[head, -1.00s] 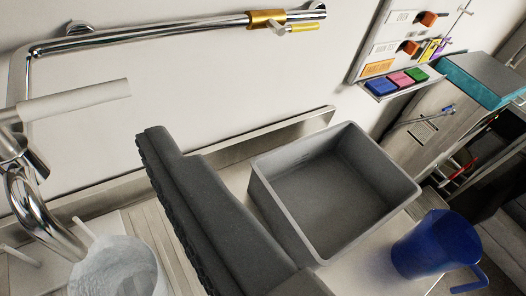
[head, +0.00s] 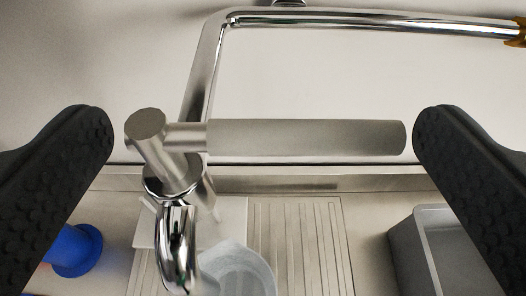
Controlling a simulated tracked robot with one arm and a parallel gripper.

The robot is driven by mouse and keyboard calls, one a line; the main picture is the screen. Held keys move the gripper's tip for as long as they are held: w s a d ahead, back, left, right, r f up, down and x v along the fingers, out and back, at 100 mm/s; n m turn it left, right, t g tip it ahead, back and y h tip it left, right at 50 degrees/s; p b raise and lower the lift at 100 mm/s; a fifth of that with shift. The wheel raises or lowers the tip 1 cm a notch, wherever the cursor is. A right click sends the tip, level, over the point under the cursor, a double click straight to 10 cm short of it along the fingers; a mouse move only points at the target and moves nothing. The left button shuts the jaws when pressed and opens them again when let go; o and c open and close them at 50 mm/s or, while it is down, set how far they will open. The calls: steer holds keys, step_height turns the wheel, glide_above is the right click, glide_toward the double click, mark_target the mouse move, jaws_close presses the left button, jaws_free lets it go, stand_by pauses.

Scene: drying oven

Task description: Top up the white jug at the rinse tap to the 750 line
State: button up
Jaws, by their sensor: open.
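The rinse tap has a chrome body and spout (head: 178,245) and a long grey lever handle (head: 305,137) that points right. My gripper (head: 262,135) is open, its black fingers at either side of the picture. The lever lies across the gap between the fingers; I cannot tell how far beyond them it is. The white jug (head: 238,270) is at the bottom edge, beside and partly behind the spout. Only its upper part shows, and its 750 line and water level cannot be made out.
A grey bin (head: 436,250) stands at the lower right, partly behind the right finger. A blue object (head: 75,250) is at the lower left. A chrome pipe (head: 370,22) runs along the wall above. The ribbed draining surface (head: 305,240) right of the jug is clear.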

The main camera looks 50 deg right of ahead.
mark_target(264, 139)
steer(key=shift+p+x, duration=0.45)
steer(key=shift+x, duration=1.65)
steer(key=c, duration=0.8)
steer(key=shift+c, duration=0.2)
